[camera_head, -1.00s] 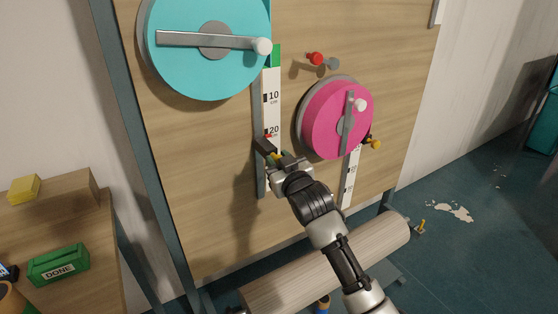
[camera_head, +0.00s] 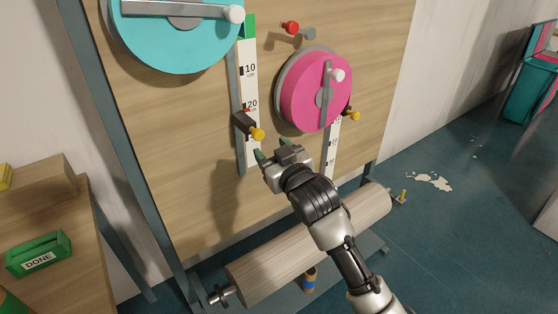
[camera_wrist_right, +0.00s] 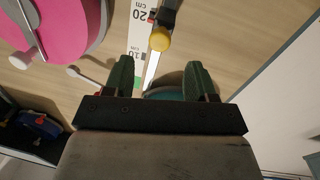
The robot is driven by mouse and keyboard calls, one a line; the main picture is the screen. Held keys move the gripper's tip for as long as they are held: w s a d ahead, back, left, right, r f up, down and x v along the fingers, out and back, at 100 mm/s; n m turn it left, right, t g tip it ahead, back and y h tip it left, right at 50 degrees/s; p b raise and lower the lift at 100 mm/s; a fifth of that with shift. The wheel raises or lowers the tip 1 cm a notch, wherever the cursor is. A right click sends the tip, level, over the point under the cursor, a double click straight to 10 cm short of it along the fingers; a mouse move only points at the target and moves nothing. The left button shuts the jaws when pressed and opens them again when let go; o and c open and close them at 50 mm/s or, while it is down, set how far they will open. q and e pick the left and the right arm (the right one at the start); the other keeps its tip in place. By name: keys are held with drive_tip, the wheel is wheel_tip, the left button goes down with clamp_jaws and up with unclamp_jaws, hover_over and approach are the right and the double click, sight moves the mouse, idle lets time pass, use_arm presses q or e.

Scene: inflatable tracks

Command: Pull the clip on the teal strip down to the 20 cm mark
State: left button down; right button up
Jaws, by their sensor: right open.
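The teal strip is a white scale (camera_head: 250,85) with a green top end, hanging below the teal wheel (camera_head: 178,38). Its clip (camera_head: 243,122) is a dark block with a yellow knob, sitting just below the "20" label, with a small red mark at its upper edge. In the right wrist view the yellow knob (camera_wrist_right: 160,39) lies beyond and between the fingertips, beside the "20" label. My right gripper (camera_head: 272,147) is open and empty, below and right of the knob, apart from it. My left gripper is not in view.
A pink wheel (camera_head: 317,92) with its own strip (camera_head: 331,150) and a yellow knob (camera_head: 352,113) is to the right. A wooden roller (camera_head: 310,243) lies below the board. A green "DONE" block (camera_head: 38,254) sits on the side table. Floor at right is mostly clear.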

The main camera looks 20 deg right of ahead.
drive_tip(key=shift+s+d, duration=0.15)
drive_tip(key=shift+s, duration=0.65)
drive_tip(key=shift+s+d, duration=0.15)
drive_tip(key=shift+s, duration=0.65)
drive_tip(key=shift+f, duration=0.1)
wheel_tip(320, 180, down, 22)
drive_tip(key=d+g+h, duration=0.2)
drive_tip(key=g, duration=0.2)
drive_tip(key=s+d+f+g, duration=0.15)
drive_tip(key=s+f, duration=0.25)
drive_tip(key=f, duration=0.4)
drive_tip(key=s+f+m+g, duration=0.1)
drive_tip(key=s+f+g, duration=0.15)
drive_tip(key=f, duration=0.55)
drive_tip(key=s+d+f+g, duration=0.1)
drive_tip(key=s+f, duration=0.4)
drive_tip(key=f, duration=0.3)
drive_tip(key=s+d+f+g, duration=0.1)
drive_tip(key=s+f, duration=0.5)
drive_tip(key=s, duration=0.6)
drive_tip(key=s+d+f+g+h, duration=0.1)
drive_tip(key=s+f+g, duration=0.3)
drive_tip(key=s, duration=0.8)
drive_tip(key=s+f+g, duration=0.2)
drive_tip(key=s+f, duration=0.7)
drive_tip(key=s, duration=0.3)
drive_tip(key=shift+s+d+g, duration=0.3)
drive_tip(key=shift+s+d, duration=0.05)
drive_tip(key=shift+d, duration=0.05)
